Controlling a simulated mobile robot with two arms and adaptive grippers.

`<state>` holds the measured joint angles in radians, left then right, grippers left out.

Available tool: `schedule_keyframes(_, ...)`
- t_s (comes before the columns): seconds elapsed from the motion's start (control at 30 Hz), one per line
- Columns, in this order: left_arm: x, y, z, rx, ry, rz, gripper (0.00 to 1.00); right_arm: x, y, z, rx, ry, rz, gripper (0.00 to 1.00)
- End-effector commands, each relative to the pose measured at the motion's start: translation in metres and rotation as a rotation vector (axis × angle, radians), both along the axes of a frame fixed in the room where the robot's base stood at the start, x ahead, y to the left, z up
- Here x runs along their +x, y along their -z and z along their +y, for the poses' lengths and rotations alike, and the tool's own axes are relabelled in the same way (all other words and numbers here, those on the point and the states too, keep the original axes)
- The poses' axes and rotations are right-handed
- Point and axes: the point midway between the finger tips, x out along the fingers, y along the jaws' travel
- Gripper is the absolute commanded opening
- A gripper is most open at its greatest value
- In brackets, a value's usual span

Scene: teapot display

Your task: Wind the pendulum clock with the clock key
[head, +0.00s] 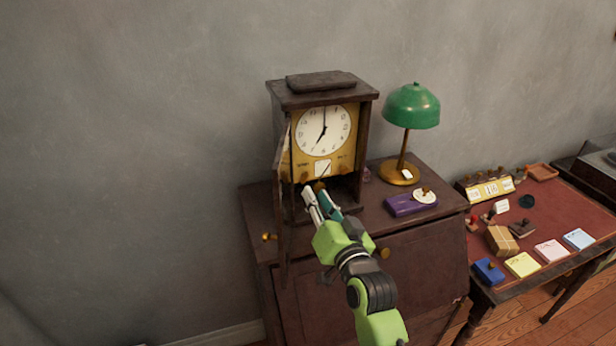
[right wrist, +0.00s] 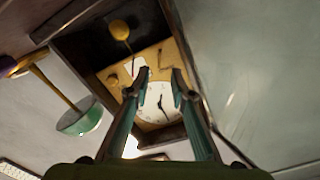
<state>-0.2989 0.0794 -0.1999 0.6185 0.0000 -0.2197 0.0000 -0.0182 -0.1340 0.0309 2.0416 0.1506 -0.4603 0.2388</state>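The pendulum clock (head: 324,130) stands upright on a dark wooden cabinet, with its narrow door (head: 283,160) swung open on the left. Its white dial and gold plate face out, and the dial also shows upside down in the right wrist view (right wrist: 158,104). A gold pendulum bob (right wrist: 119,30) hangs inside the case. My right gripper (head: 321,193) is in front of the case's lower opening, below the dial. Its fingers (right wrist: 157,76) are apart, with nothing visible between them. A small gold piece (head: 268,237) shows left of the door; I cannot tell if it is the clock key. My left gripper is out of view.
A green lamp (head: 411,108) and a purple box (head: 411,204) with a white disc stand right of the clock on the cabinet (head: 252,210). A red-topped desk (head: 545,205) with stamps and cards is farther right. The open door is close to my right gripper's left side.

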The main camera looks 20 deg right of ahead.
Motion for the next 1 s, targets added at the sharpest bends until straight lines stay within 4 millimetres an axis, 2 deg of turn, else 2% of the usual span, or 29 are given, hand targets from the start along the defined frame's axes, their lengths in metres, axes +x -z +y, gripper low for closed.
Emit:
schedule_keyframes(0.03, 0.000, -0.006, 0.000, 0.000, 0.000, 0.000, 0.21, 0.012, -0.004, 0.000, -0.001, -0.001, -0.001, 0.22)
schedule_keyframes(0.2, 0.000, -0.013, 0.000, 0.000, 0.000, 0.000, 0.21, 0.042, -0.002, 0.001, -0.001, -0.001, 0.002, 0.22)
schedule_keyframes(0.4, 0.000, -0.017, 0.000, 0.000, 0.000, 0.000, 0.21, 0.061, -0.001, 0.002, -0.002, 0.000, 0.001, 0.22)
schedule_keyframes(0.77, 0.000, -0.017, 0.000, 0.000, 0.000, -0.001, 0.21, 0.065, 0.001, 0.002, -0.002, 0.000, 0.001, 0.22)
schedule_keyframes(0.87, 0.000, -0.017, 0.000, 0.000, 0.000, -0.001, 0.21, 0.065, 0.001, 0.002, -0.002, -0.001, 0.002, 0.00)
schedule_keyframes(1.0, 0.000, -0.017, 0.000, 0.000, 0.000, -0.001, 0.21, 0.065, 0.001, 0.002, -0.002, -0.001, 0.002, 0.00)
